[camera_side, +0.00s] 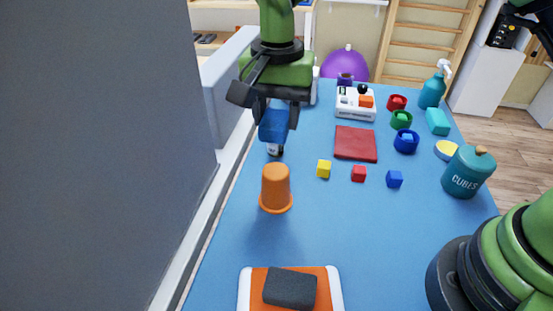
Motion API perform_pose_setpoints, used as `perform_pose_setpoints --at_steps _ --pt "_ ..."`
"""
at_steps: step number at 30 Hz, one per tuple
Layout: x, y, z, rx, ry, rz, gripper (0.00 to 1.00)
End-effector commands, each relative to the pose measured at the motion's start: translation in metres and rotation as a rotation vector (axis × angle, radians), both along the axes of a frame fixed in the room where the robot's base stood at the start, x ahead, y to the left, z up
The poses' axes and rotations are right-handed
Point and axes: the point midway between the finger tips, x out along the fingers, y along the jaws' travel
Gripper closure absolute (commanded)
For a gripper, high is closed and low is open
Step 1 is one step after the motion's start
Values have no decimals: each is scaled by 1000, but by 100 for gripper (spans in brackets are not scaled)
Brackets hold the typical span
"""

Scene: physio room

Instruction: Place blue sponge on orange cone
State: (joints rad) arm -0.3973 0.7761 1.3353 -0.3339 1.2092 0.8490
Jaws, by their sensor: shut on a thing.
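The blue sponge (273,125) is between the fingers of my gripper (270,108), which is shut on it. The sponge hangs tilted above the table, higher in the picture than the orange cone (275,186) and apart from it. The orange cone stands upright on the blue table, with its rounded top bare. The fingers partly cover the sponge's upper part.
A small dark and white item (274,150) shows just below the sponge, partly hidden. Yellow (323,169), red (358,173) and blue (394,179) cubes lie right of the cone. An orange-and-white tray (252,290) with a dark block is in front. A teal canister (467,172) stands right.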

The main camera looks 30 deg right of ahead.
Motion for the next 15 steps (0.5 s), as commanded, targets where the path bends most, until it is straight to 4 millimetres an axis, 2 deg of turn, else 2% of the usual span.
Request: perform_pose_setpoints --at_steps 3,15 --pt "-1 -1 -25 -3 6 0 78" --pt "-1 -1 -74 -2 2 -2 78"
